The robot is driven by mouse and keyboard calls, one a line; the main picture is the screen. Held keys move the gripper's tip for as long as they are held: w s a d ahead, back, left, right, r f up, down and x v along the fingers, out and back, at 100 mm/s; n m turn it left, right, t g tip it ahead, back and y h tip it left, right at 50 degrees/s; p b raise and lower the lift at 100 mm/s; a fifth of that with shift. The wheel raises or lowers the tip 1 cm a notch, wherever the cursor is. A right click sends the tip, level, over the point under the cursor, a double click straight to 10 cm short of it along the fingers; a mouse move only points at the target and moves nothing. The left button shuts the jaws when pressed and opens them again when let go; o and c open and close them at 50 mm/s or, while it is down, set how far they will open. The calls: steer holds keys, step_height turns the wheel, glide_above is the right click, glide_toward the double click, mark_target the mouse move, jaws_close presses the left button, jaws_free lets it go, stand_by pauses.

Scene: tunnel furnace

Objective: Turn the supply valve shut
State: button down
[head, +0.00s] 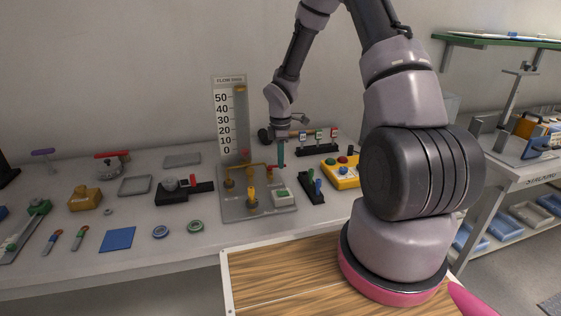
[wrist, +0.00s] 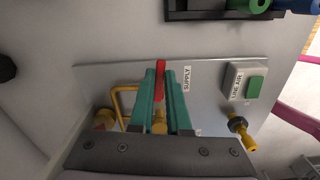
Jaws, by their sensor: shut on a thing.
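The supply valve shows in the wrist view as a red lever (wrist: 160,80) over a yellow body (wrist: 159,122), beside a SUPPLY label on a grey plate. My gripper (wrist: 161,75) has its two teal fingers closed on either side of the red lever, which sticks out between their tips. A yellow pipe (wrist: 122,98) runs to the left of the valve. In the head view my gripper (head: 281,153) reaches down to the right end of the yellow piping on the grey base plate (head: 232,210); the lever is hard to make out there.
A flow gauge board (head: 229,115) stands behind the plate, with an orange mark near its top. A LINE AIR box with a green button (wrist: 254,88) and a yellow fitting (wrist: 241,132) sit right of the valve. A yellow button box (head: 341,173) stands close by.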

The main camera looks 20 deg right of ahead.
steer(key=shift+w+n, duration=0.3)
steer(key=shift+n, duration=0.5)
steer(key=c, duration=0.9)
jaws_free()
step_height(320, 180, up, 11)
steer(key=shift+f, duration=0.1)
